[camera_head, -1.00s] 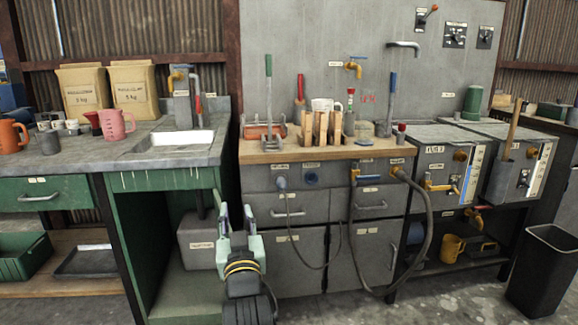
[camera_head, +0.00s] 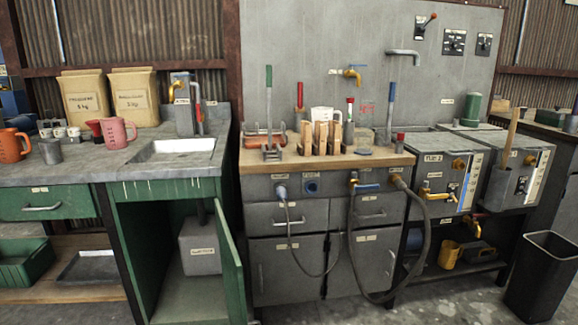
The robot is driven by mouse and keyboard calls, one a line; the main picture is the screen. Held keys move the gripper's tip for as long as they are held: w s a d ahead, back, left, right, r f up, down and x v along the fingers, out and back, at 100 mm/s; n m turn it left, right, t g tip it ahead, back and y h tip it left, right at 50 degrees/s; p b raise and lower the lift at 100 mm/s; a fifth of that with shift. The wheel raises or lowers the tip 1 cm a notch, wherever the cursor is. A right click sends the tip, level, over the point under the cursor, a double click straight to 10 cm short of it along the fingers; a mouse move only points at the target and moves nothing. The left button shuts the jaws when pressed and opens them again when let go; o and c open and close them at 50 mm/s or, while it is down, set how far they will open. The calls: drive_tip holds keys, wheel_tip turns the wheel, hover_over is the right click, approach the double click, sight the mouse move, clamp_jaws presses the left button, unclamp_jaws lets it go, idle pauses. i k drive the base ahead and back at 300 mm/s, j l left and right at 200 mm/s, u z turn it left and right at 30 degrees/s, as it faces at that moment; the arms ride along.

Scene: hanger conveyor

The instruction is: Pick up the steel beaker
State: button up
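The steel beaker (camera_head: 50,151) is a small grey metal cup. It stands upright on the grey counter at the far left, between an orange jug (camera_head: 14,146) and a pink measuring jug (camera_head: 118,132). Small white cups stand just behind it. My gripper is not in view, so its state and its distance from the beaker do not show.
The sink (camera_head: 178,150) lies right of the jugs. Two paper sacks (camera_head: 133,97) stand behind. A green cabinet door (camera_head: 230,255) hangs open below the sink. The wooden worktop (camera_head: 290,159) holds several tools. A black bin (camera_head: 543,275) stands at right.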

sight(51, 150)
drive_tip(key=u, duration=0.5)
drive_tip(key=i+l+u, duration=0.25)
drive_tip(key=l+u, duration=0.2)
drive_tip(key=l, duration=0.25)
drive_tip(key=i+l+u, duration=0.1)
drive_tip(key=l+u, duration=0.15)
drive_tip(key=l, duration=0.15)
drive_tip(key=i+l, duration=0.1)
drive_tip(key=l, duration=0.45)
drive_tip(key=l+u, duration=0.1)
drive_tip(key=l, duration=0.45)
drive_tip(key=i, duration=0.05)
